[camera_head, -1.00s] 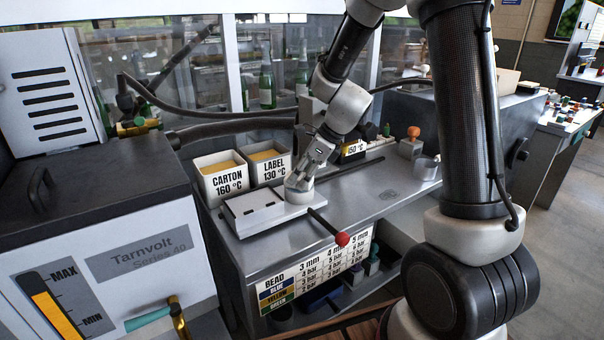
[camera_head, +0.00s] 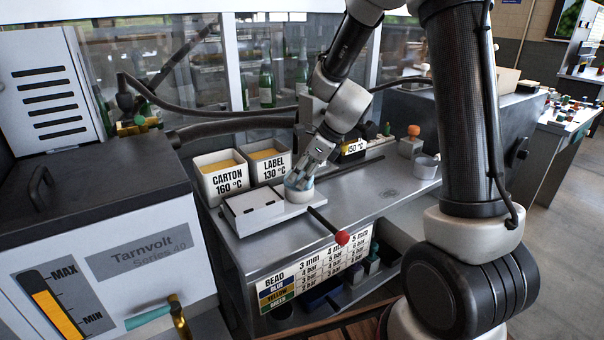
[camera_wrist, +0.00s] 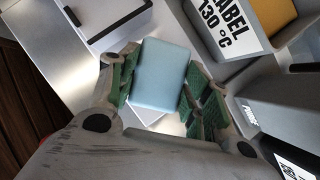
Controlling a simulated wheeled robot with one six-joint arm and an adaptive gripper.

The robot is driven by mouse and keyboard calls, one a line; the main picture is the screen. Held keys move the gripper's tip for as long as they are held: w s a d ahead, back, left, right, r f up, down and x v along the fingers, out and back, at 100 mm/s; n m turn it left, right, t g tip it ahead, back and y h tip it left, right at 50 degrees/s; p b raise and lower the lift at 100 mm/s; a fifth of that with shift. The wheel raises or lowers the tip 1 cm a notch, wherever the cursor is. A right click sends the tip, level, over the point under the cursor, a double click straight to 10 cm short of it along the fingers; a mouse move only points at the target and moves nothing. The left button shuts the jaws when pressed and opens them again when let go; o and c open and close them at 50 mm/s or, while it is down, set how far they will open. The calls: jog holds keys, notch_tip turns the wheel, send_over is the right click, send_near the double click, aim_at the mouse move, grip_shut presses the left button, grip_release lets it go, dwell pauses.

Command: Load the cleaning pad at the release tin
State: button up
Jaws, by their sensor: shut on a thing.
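The cleaning pad appears as a pale blue block (camera_wrist: 160,75) in the wrist view. My gripper (camera_wrist: 157,88) is shut on it, with green-lined fingers at its two sides. In the head view my gripper (camera_head: 303,177) points down with the pad's blue edge at its tips. It is just above or at a pale round thing (camera_head: 299,195), which may be the release tin; the arm partly covers it. I cannot tell whether the pad touches it. In the wrist view whatever lies straight under the pad is hidden.
A white lidded box (camera_head: 253,212) stands just left of my gripper. Behind are the CARTON pot (camera_head: 223,183) and LABEL pot (camera_head: 270,172). A red-knobbed lever (camera_head: 342,237) sticks out in front. A grey cup (camera_head: 426,168) stands to the right, past bare bench top (camera_head: 375,195).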

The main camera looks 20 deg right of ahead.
aim_at(302, 175)
jog(key=shift+r, duration=3.45)
